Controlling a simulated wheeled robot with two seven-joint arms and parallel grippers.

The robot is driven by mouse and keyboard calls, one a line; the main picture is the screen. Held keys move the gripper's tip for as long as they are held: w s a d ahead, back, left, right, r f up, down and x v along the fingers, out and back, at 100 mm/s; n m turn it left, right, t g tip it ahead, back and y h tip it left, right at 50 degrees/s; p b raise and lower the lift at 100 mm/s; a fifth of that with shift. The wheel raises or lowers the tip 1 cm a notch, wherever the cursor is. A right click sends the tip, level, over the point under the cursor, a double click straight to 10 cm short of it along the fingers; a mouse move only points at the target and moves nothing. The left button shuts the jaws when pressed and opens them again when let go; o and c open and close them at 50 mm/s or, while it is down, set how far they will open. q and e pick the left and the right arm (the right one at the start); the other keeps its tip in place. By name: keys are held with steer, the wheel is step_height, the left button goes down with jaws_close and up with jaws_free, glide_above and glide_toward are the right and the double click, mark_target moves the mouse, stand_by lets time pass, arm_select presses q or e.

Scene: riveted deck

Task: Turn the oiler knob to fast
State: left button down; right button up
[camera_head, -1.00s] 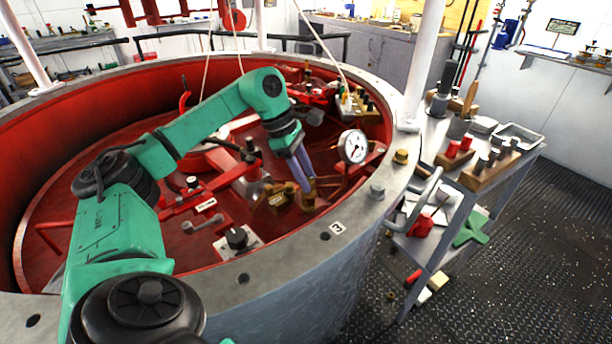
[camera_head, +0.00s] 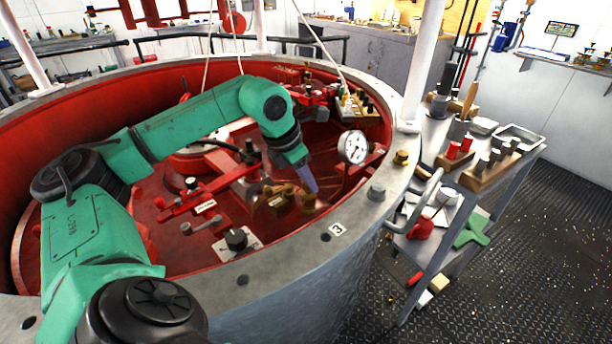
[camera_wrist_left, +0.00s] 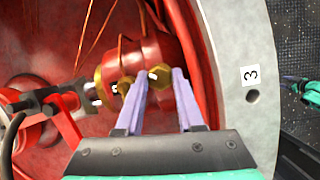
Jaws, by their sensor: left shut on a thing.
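The brass oiler knob (camera_wrist_left: 157,76) is in the left wrist view, on a red and brass fitting. In the head view its brass fitting (camera_head: 309,203) is low inside the red drum, near the front right rim. My left gripper (camera_head: 314,189) reaches down to it from above, its purple fingers pointing at the brass. In the left wrist view, the fingers of my left gripper (camera_wrist_left: 160,73) stand on either side of the knob, shut on it. They partly hide it. I cannot read a setting mark. What looks like my right gripper (camera_wrist_left: 287,78) shows small at the right edge.
A pressure gauge (camera_head: 352,147) stands just right of the left gripper. The drum rim (camera_head: 337,228) lies in front. A black knob on a pale plate (camera_head: 237,239) and red levers (camera_head: 190,200) are to the left. A grey trolley (camera_head: 428,245) stands outside the drum.

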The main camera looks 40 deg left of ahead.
arm_select(q)
steer(key=n+p, duration=0.1)
steer(key=n, duration=0.1)
steer(key=n+y+p, duration=0.1)
steer(key=shift+d+r+n, duration=0.1)
steer(key=shift+r+n, duration=0.1)
steer(key=shift+n, duration=0.2)
steer(key=n+y+p, duration=0.1)
steer(key=n, duration=0.2)
steer(key=shift+w+d+n+y+p, duration=0.1)
steer(key=shift+n+y+p, duration=0.2)
steer(key=shift+y+p, duration=0.1)
steer(key=n+g+y+p, duration=0.1)
steer(key=n, duration=0.2)
steer(key=shift+n, duration=0.3)
steer(key=shift+w+f+n+g+y+p, duration=0.1)
steer(key=shift+n+g+y+p, duration=0.4)
steer(key=shift+n, duration=1)
steer(key=c, duration=0.5)
jaws_free()
steer(key=shift+d+f, duration=0.1)
